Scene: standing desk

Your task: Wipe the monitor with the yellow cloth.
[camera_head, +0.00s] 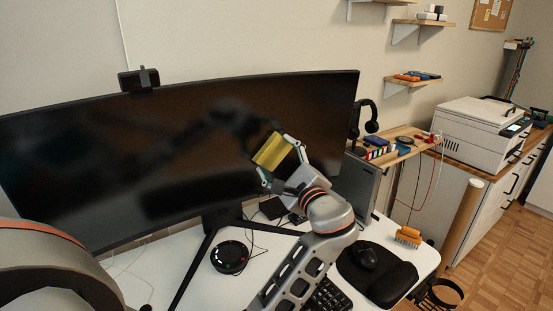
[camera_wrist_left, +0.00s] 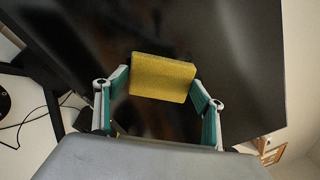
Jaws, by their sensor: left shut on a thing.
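The yellow cloth (camera_head: 271,151) looks like a thick flat block. My left gripper (camera_head: 277,159) is shut on it, in front of the right half of the monitor. In the left wrist view the cloth (camera_wrist_left: 162,78) sits between the two fingers, its broad face showing, with the dark screen behind it. The monitor (camera_head: 120,150) is wide, curved and black, with a faint dark reflection of the arm near the cloth. I cannot tell whether the cloth touches the screen. My right gripper is not in view.
A webcam (camera_head: 139,79) sits on the monitor's top edge. Below are a round black device (camera_head: 229,257), a keyboard (camera_head: 328,297) and a mouse (camera_head: 364,255) on a mat. Headphones (camera_head: 364,118) hang right of the monitor. A printer (camera_head: 483,132) stands farther right.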

